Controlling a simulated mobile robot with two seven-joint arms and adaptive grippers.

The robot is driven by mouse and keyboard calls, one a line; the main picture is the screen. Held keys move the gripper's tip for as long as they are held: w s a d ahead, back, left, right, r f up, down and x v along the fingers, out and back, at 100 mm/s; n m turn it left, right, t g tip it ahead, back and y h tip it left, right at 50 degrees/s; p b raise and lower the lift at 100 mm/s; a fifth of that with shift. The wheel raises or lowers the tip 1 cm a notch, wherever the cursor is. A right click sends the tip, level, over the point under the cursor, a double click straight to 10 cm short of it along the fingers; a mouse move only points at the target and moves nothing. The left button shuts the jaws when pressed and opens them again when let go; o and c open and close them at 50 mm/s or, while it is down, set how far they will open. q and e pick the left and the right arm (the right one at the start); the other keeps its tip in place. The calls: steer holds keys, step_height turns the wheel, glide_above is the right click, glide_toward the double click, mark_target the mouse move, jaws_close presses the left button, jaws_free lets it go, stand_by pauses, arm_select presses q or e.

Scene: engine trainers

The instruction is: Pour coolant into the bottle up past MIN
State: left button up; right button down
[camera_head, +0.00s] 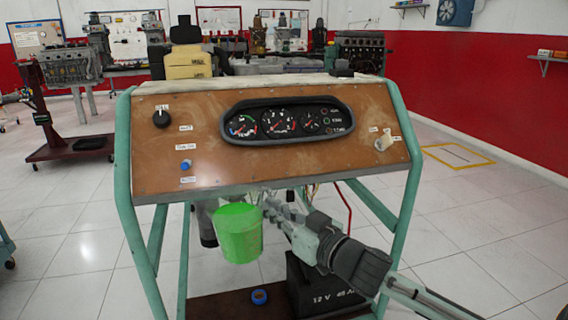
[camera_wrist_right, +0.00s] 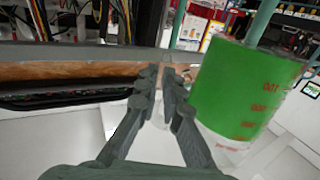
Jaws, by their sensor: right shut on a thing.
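A measuring jug with green coolant (camera_head: 238,232) hangs below the front panel in the head view. In the right wrist view the green jug (camera_wrist_right: 245,90) fills the right side, with red graduation marks on its wall. My right gripper (camera_head: 274,207) is just right of the jug, shut on it, apparently at its handle. The fingers (camera_wrist_right: 168,88) come together left of the jug in the wrist view; the grip point is hard to see. I cannot make out the bottle or its MIN mark. My left gripper is not in view.
The trainer's brown instrument panel (camera_head: 270,140) and green frame (camera_head: 126,200) stand directly above and around the jug. A black battery (camera_head: 322,288) and a blue ring (camera_head: 259,297) are on the base below.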

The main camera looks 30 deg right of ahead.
steer(key=s+a+f+m+h, duration=0.2)
steer(key=s+a+f, duration=0.4)
steer(key=a, duration=0.4)
steer(key=shift+s+a+f+h, duration=0.25)
steer(key=shift+s+f+h, duration=0.15)
steer(key=shift+f+h, duration=0.2)
